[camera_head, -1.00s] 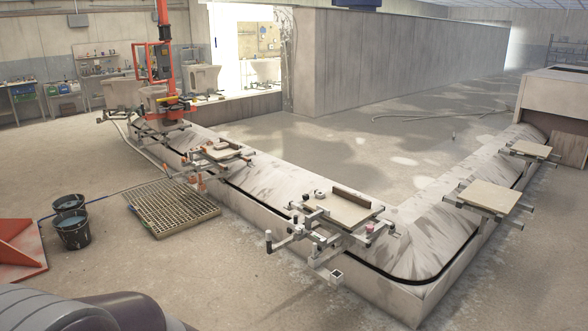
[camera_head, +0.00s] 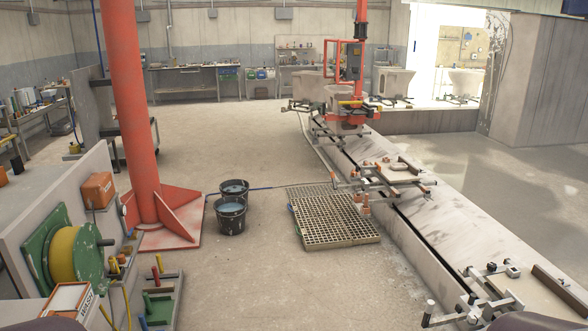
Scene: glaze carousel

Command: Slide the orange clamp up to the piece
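A carousel carriage (camera_head: 396,181) with orange-tipped clamp parts stands on the carousel track at right of centre; an orange part (camera_head: 365,199) shows at its near-left side. It is too small to tell which part is the orange clamp. Farther back, grey-beige ceramic pieces (camera_head: 312,88) stand on the line beside a red lifting device (camera_head: 355,75). Neither of my grippers is in view.
A red column (camera_head: 133,95) with a finned red base (camera_head: 172,215) stands at left. Two dark buckets (camera_head: 231,214) and a floor grating (camera_head: 335,220) lie between it and the track (camera_head: 440,232). A hose reel (camera_head: 66,255) is at lower left. Open floor lies between.

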